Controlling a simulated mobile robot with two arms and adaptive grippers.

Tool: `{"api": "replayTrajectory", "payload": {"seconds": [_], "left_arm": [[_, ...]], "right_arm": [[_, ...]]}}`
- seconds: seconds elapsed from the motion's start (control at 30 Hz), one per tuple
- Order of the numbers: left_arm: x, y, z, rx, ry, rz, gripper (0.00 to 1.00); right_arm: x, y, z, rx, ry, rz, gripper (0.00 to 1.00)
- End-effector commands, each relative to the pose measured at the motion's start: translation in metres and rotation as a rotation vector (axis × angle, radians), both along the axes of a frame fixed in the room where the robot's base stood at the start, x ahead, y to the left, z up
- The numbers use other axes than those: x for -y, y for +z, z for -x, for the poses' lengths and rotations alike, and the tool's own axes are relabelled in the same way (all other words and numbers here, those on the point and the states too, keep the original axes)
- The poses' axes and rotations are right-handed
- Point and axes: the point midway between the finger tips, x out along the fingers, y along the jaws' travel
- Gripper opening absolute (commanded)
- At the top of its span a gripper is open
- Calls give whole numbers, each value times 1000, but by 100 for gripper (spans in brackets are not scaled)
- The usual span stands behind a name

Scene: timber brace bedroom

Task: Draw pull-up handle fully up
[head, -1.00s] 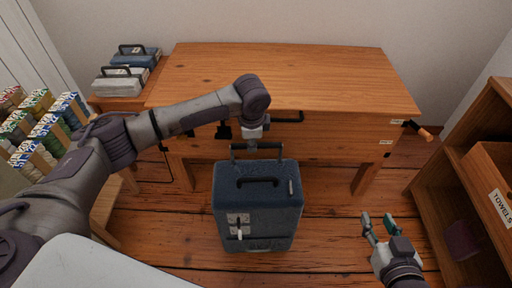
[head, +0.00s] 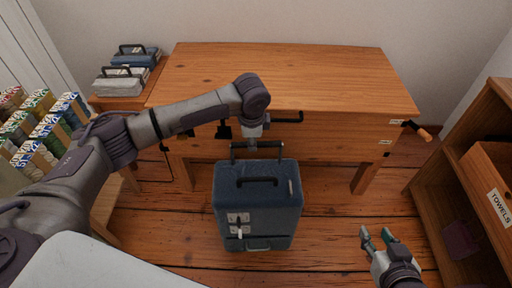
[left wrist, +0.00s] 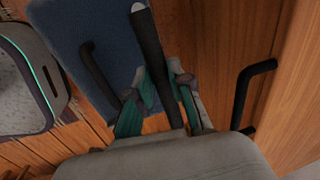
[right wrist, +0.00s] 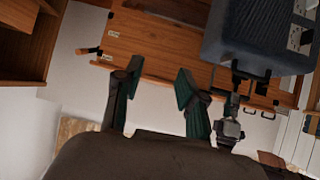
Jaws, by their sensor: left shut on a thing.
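The blue suitcase (head: 256,205) stands upright on the floor in front of the wooden table. Its dark pull-up handle (head: 270,146) rises a short way above the top, behind the black carry handle (head: 257,181). My left gripper (head: 252,143) is shut on the crossbar of the pull-up handle. In the left wrist view the bar (left wrist: 152,45) runs between the two fingers (left wrist: 160,80), beside the suitcase top (left wrist: 75,30). My right gripper (head: 375,234) is open and empty, low to the right of the suitcase. The right wrist view shows its fingers apart (right wrist: 151,80).
The wooden table (head: 300,75) stands close behind the suitcase, with a side crank (head: 418,130). A shelf with a towels box (head: 492,185) is at right. A stand with small cases (head: 125,85) is at back left, and a product rack (head: 45,125) at left.

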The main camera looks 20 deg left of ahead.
Motion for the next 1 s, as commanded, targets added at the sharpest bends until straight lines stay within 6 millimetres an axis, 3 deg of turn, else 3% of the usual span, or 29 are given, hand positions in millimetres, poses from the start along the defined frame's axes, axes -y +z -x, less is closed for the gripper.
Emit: {"api": "replayTrajectory", "payload": {"seconds": [1.0], "left_arm": [[0, 8, -1, 3, 1, 0, 0]], "right_arm": [[9, -17, 22, -151, -11, 34, 40]]}}
